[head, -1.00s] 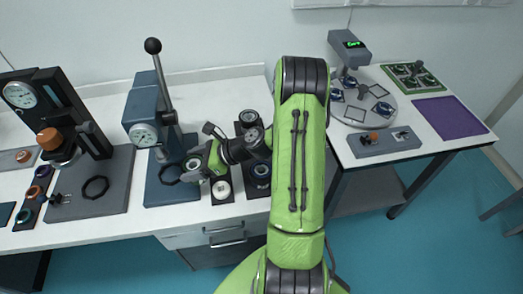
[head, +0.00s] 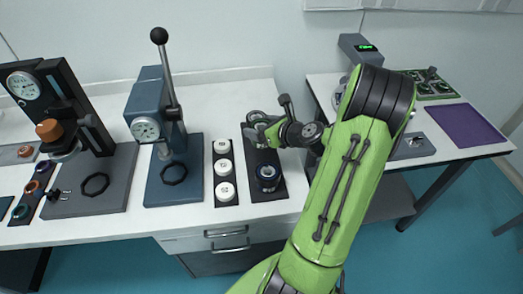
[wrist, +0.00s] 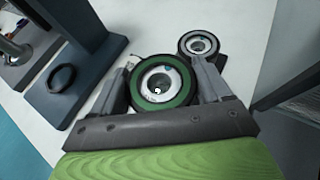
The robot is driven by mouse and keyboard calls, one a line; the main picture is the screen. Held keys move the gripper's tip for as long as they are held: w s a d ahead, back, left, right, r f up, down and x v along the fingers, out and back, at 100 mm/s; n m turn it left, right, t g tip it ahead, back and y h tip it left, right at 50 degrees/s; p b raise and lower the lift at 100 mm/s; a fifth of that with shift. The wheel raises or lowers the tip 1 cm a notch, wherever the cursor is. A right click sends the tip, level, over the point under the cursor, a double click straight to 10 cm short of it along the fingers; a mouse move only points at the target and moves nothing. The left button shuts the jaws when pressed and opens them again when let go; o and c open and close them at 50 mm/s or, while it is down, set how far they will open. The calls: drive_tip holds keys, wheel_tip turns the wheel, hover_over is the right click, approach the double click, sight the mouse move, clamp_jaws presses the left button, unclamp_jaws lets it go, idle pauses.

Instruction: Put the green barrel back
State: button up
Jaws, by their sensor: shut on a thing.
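The green barrel (wrist: 148,99) is a short cylinder with a green rim around a pale face and a dark lens centre. In the wrist view my gripper (wrist: 163,76) is shut on it, one finger on each side. I cannot tell whether the green barrel touches the strip.
A black strip with three white round pieces (head: 224,166) lies just left. A blue lever press (head: 158,110) and a dark gauge press (head: 60,100) stand further left. A second table with a purple mat (head: 466,120) is at right.

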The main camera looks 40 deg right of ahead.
wheel_tip(320, 180, down, 6)
drive_tip(key=shift+f+b, duration=0.15)
drive_tip(key=shift+b, duration=0.85)
drive_tip(key=shift+c, duration=0.6)
drive_tip(key=o, duration=1.3)
